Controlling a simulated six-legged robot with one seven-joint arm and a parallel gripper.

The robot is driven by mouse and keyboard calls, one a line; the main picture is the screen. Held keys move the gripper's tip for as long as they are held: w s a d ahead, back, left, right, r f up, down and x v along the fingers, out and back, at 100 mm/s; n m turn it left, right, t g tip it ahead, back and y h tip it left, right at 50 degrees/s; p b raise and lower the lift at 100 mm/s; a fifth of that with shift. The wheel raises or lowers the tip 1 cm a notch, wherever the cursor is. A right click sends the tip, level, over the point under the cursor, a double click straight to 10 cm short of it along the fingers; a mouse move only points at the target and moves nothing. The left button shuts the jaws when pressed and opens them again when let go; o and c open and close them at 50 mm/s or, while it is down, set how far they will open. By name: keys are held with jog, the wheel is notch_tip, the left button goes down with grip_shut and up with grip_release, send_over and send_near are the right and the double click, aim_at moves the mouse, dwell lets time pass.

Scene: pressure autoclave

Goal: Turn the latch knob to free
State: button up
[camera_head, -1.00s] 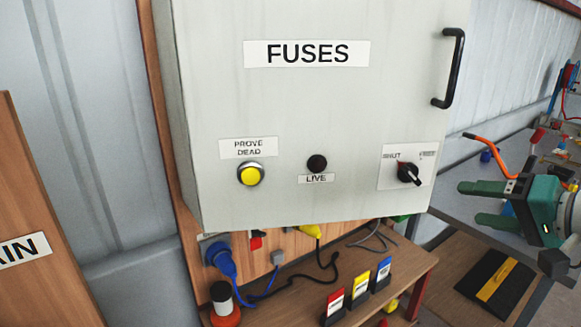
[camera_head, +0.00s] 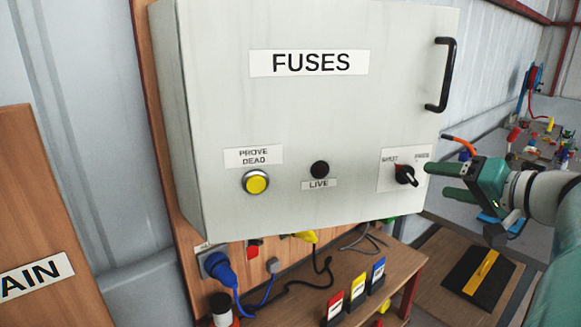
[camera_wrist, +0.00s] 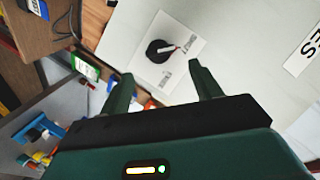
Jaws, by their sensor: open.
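The latch knob (camera_head: 405,175) is a black rotary knob on a white plate at the lower right of the grey fuse box door (camera_head: 330,110). The plate has a label on each side; the left one seems to read SHUT. The knob's red mark points up and left, toward that label. In the wrist view the knob (camera_wrist: 160,51) lies beyond my fingertips, on its plate (camera_wrist: 184,72). My gripper (camera_head: 436,181) is open and empty, just right of the knob. It also shows in the wrist view (camera_wrist: 162,72), its two fingers apart and short of the knob.
A black door handle (camera_head: 444,75) stands out above the knob. A yellow button (camera_head: 256,182) and a dark LIVE lamp (camera_head: 319,169) sit to the left. Below is a wooden shelf (camera_head: 405,270) with coloured cards and cables. A cluttered grey bench stands at the right.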

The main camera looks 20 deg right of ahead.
aim_at(414, 178)
jog(key=x, duration=0.6)
jog(key=shift+w+a, duration=0.1)
jog(key=shift+w, duration=0.1)
jog(key=c, duration=1)
jog(key=shift+o, duration=0.2)
jog(key=m, duration=0.1)
jog(key=m+t+y, duration=0.1)
jog(key=m, duration=0.1)
jog(key=shift+f+m+y, duration=0.2)
jog(key=shift+m+y, duration=0.1)
jog(key=m, duration=0.1)
jog(key=m+t, duration=0.1)
jog(key=m, duration=0.2)
jog(key=shift+d+f+t+y, duration=0.2)
jog(key=shift+d+t+y, duration=0.05)
jog(key=shift+t+y, duration=0.15)
jog(key=m+t, duration=0.1)
jog(key=m, duration=0.3)
jog(key=shift+f+m+t, duration=0.2)
jog(key=shift+m+t, duration=0.1)
jog(key=shift+t, duration=0.1)
jog(key=shift+s+f+m+t+h, duration=0.1)
jog(key=shift+m+t+h, duration=0.3)
jog(key=shift+m, duration=0.75)
jog(key=shift+f+m+t+h, duration=0.1)
jog(key=shift+m+t+h, duration=0.25)
jog(key=shift+m, duration=0.8)
